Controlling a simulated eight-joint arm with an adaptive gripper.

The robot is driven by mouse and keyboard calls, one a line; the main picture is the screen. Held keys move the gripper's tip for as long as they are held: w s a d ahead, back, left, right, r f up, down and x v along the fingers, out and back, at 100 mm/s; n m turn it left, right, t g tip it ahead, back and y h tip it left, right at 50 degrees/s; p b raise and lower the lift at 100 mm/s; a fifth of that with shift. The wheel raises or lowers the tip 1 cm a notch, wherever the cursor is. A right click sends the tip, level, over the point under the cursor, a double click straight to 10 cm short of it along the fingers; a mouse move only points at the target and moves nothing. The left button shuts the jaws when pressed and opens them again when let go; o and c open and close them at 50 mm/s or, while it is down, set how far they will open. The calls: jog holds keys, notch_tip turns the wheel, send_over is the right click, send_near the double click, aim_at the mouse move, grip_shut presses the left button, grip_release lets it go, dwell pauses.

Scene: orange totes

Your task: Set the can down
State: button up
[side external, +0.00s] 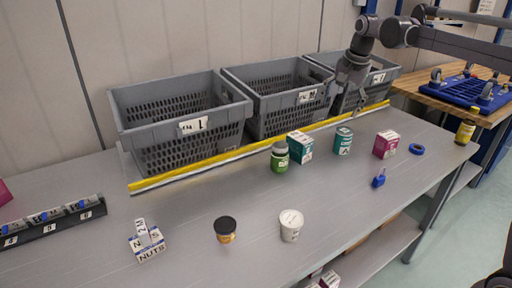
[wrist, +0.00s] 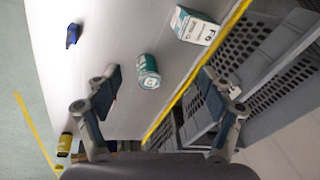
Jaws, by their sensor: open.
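The teal can (side external: 343,141) stands upright on the grey table, in front of the yellow-edged ledge. In the wrist view the can (wrist: 148,72) shows between the two fingers, with its label and round lid visible. My gripper (side external: 348,103) is above and behind the can in the side view, near the right tote. In the wrist view my gripper (wrist: 160,80) has its fingers spread wide, with nothing held. The can looks apart from both fingers.
Grey totes (side external: 180,125) line the back behind a yellow strip (side external: 255,150). Left of the can stand a teal-white box (side external: 300,147) and a green jar (side external: 280,158). Right are a magenta box (side external: 386,144), blue tape (side external: 416,149) and a small blue item (side external: 379,180).

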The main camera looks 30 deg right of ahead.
jog(key=s+a+f+n+t, duration=0.1)
jog(key=s+a+f+n, duration=0.2)
jog(key=s, duration=0.4)
jog(key=s+a+f+n+t, duration=0.1)
jog(key=s+a+f+n, duration=0.3)
jog(key=s+a+n, duration=0.2)
jog(key=s+a+f+n+t, duration=0.2)
jog(key=s+a+f+n, duration=0.1)
jog(key=s, duration=0.6)
jog(key=shift+s+a+f+n+y, duration=0.4)
jog(key=shift+a+n, duration=0.25)
jog(key=shift+n, duration=0.15)
